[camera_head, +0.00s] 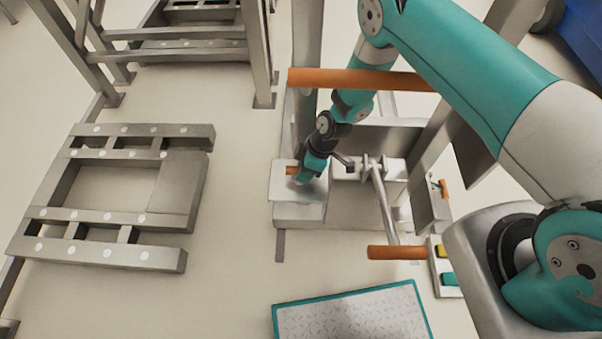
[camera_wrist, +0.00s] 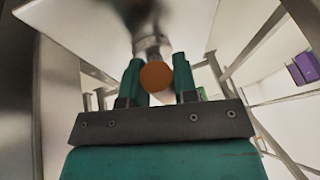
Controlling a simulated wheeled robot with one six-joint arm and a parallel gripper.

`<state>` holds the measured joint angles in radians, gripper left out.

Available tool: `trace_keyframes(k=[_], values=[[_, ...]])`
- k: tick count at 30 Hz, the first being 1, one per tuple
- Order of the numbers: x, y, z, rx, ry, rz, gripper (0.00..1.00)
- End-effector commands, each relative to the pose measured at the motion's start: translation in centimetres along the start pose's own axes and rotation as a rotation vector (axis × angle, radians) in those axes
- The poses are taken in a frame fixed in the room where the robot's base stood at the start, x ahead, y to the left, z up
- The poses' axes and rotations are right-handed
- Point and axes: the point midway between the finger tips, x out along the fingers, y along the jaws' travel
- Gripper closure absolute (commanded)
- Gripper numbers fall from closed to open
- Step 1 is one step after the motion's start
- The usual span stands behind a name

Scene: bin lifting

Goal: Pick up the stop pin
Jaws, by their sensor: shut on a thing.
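The stop pin (camera_wrist: 156,76) shows in the wrist view as a round orange end between my two teal fingers. A grey metal shaft and collar show just beyond it. My gripper (camera_wrist: 157,82) is shut on the pin, one finger on each side. In the head view my gripper (camera_head: 303,172) is at the pale metal plate of the lifting machine, and a short orange piece of the stop pin (camera_head: 291,170) sticks out to its left. The rest of the pin is hidden by the gripper. I cannot tell whether the pin is still seated in the machine.
A long orange bar (camera_head: 350,79) crosses above the machine, close to my forearm. An orange-handled lever (camera_head: 396,252) sticks out lower down, near a panel with yellow and green buttons (camera_head: 445,265). A grey metal frame (camera_head: 50,215) lies on the floor at left; open floor lies between.

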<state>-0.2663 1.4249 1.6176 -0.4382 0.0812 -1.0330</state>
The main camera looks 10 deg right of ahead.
Motion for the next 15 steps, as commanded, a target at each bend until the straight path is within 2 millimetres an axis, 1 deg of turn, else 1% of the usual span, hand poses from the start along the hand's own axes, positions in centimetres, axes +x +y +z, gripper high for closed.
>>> trace_keyframes(k=[4,8,11,15], values=[[-0.5,-0.1,-0.2,0.000,0.001,0.000,1.00],[-1.7,-0.3,-0.8,-0.001,0.001,0.001,1.00],[-3.2,-0.6,-1.4,-0.001,0.002,0.002,1.00],[-5.7,-1.1,-2.4,-0.002,0.001,0.002,1.00]])
